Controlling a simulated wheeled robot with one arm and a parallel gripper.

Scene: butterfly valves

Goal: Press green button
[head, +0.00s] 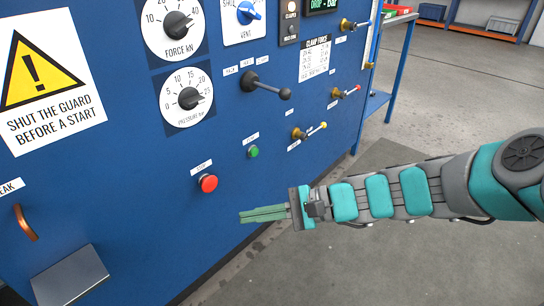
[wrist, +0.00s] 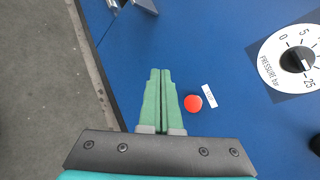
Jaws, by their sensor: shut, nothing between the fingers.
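The green button (head: 253,151) is a small round knob on the blue panel in the head view, below a white label. The green button does not show in the wrist view. My gripper (head: 241,215) has green fingers that are together and empty, pointing left in the head view. It is lower than the green button and slightly to its left in that picture. In the wrist view my gripper (wrist: 160,72) points up the picture over the blue panel. A red button (head: 208,183) is on the panel above and left of my fingertips; it also shows right of the fingers in the wrist view (wrist: 193,103).
A grey box (head: 70,276) and a copper handle (head: 26,223) are at lower left. Open floor lies right of the panel.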

